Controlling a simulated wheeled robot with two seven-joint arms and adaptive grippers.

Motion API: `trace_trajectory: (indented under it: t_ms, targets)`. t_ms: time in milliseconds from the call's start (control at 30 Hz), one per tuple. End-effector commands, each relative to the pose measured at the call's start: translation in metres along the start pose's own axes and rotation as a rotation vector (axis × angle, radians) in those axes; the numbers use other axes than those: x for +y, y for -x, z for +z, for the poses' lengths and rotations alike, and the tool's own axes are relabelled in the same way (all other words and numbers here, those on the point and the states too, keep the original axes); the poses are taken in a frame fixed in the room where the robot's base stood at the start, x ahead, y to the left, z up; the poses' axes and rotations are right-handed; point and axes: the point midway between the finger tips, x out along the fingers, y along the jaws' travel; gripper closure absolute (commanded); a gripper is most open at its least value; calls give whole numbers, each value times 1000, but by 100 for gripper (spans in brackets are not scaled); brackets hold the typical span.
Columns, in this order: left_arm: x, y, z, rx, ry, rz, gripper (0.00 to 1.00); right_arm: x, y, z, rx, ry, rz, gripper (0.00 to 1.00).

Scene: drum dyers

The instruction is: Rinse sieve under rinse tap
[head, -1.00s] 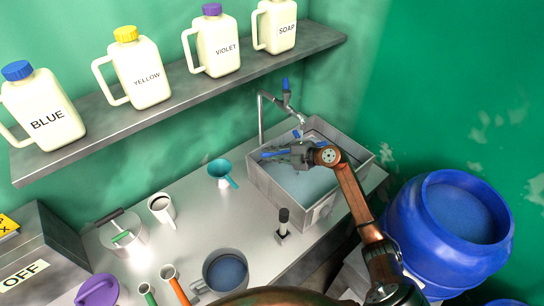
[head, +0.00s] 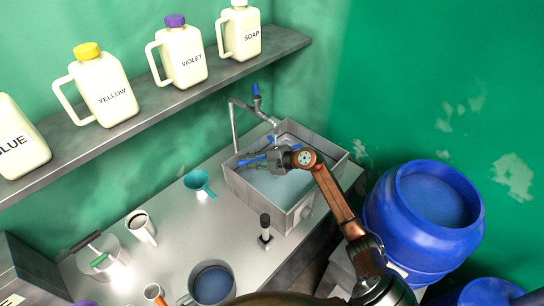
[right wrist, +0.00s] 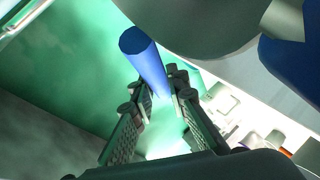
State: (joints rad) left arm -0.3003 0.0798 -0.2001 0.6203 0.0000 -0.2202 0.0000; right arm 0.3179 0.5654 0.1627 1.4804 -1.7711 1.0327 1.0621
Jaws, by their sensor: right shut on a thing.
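My right gripper (head: 262,160) is over the sink (head: 318,190), below the tap (head: 250,105). It is shut on a blue rod-shaped handle, which I take to be the sieve's. The handle (right wrist: 144,60) stands between the two fingers in the right wrist view, its round end toward the camera. The sieve's bowl is not clearly visible. The tap has a grey pipe, an angled spout and a blue lever (head: 256,90). A small blue part (head: 270,138) shows just under the spout; I cannot tell what it belongs to. My left gripper is not in view.
A blue barrel (head: 390,225) stands right of the sink. A teal funnel (head: 200,182), a white mug (head: 141,226), a grey jug (head: 212,284) and a black-handled tool (head: 265,230) are on the counter. A shelf (head: 150,125) with labelled jugs runs along the wall behind.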

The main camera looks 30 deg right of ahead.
Motion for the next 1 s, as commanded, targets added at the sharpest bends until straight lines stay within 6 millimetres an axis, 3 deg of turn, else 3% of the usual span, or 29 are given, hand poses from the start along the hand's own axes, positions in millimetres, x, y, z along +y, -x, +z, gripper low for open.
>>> trace_trajectory:
  t_ms: [200,1000]
  targets:
    - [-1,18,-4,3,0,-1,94,-6,21,-7,0,0,-1,100]
    - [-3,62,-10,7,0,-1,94,-38,87,-26,-1,0,-1,100]
